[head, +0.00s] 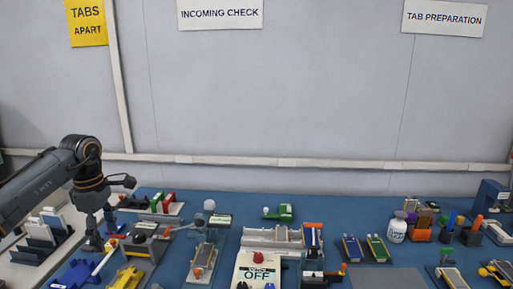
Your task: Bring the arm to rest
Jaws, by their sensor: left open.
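My left arm comes in from the left and bends down at its dark wrist. My left gripper (101,236) points down over the left part of the blue table (330,205). It is open, and I see nothing held between its fingers. My right gripper is not in view.
A yellow holder (127,278) and a blue holder (75,275) are near the gripper. The table's back strip is mostly clear.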

